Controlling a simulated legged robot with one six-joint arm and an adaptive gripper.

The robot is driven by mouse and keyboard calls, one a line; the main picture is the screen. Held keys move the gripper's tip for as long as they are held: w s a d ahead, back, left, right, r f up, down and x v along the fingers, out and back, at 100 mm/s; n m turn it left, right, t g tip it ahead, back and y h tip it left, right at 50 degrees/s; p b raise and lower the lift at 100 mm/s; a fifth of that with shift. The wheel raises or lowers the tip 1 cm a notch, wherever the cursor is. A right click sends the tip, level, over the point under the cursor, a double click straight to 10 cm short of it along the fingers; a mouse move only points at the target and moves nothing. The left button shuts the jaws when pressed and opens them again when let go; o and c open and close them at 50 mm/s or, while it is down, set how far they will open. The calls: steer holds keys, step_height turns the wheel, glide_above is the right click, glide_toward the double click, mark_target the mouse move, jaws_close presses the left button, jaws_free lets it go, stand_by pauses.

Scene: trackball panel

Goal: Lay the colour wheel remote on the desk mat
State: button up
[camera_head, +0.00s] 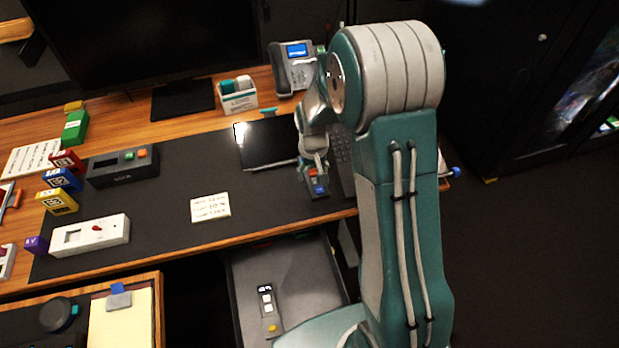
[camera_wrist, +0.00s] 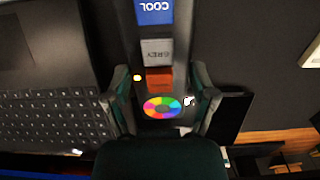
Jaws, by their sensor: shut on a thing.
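The colour wheel remote (camera_wrist: 161,62) is dark, with a blue COOL button, a grey GREY button, an orange button and a rainbow wheel. In the wrist view it lies lengthwise between the two fingers of my gripper (camera_wrist: 160,82), which is shut on it. In the head view the remote (camera_head: 318,188) shows below my gripper (camera_head: 314,168), near the front right of the dark desk mat (camera_head: 265,188). I cannot tell whether its underside touches the mat. The fingers hide part of its sides.
A keyboard (camera_head: 343,160) lies just right of the remote, and a tablet (camera_head: 264,144) lies behind it to the left. A white note card (camera_head: 210,207) is on the mat. Bare mat lies between card and remote. A phone (camera_head: 292,68) stands at the back.

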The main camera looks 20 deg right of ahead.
mark_target(309, 173)
steer(key=w+f, duration=0.1)
steer(key=f, duration=0.1)
steer(key=w+f, duration=0.2)
steer(key=shift+w+f, duration=0.2)
steer(key=shift+w, duration=0.05)
steer(key=shift+w+d+f, duration=0.1)
steer(key=shift+f, duration=1.5)
steer(key=o, duration=1.1)
steer(key=shift+f, duration=0.1)
